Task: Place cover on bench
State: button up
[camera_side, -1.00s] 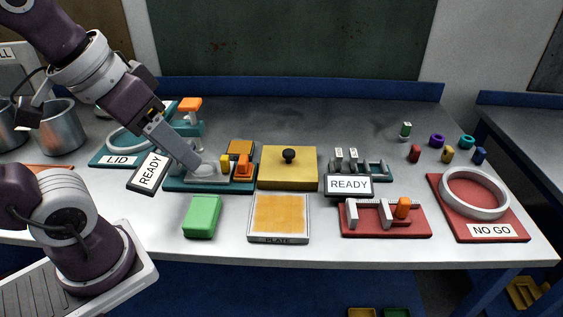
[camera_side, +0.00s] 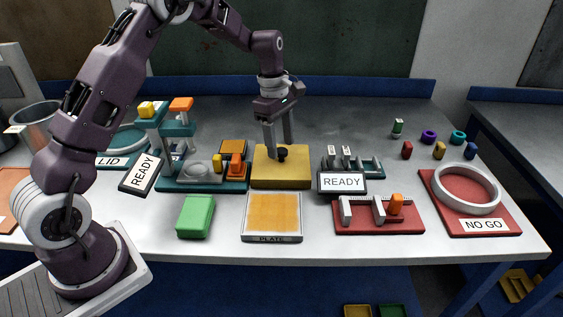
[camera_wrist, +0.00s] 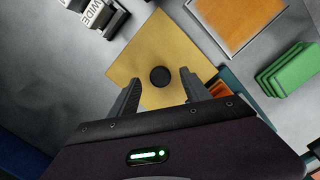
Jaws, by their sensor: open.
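The cover is a square yellow plate with a round black knob (camera_side: 282,152), lying flat near the middle of the bench, apparently on top of something. My gripper (camera_side: 279,145) is above the cover, pointing down and open. In the wrist view my two fingers (camera_wrist: 160,82) stand on either side of the knob, with a gap to it on each side. The bench (camera_side: 330,245) is grey; its bare surface shows around the cover.
A teal fixture (camera_side: 205,185) with orange and yellow parts is left of the cover. A READY sign and small rack (camera_side: 342,182) are right. In front lie a green block (camera_side: 195,216), a framed orange plate (camera_side: 272,215) and a red fixture (camera_side: 378,222). The back right is clearer.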

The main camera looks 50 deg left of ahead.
aim_at(281, 150)
jog(key=shift+d+f, duration=0.1)
jog(key=shift+f, duration=0.8)
grip_shut()
notch_tip(281, 150, up, 10)
jog(key=s+d+m, duration=0.1)
jog(key=s+m, duration=0.4)
jog(key=m, duration=0.5)
jog(key=s+d+m+g+y, duration=0.1)
jog(key=s+d+m, duration=0.1)
jog(key=s+m, duration=0.4)
jog(key=m, duration=0.4)
jog(key=shift+d+f+g, duration=0.15)
jog(key=shift+f+g, duration=0.15)
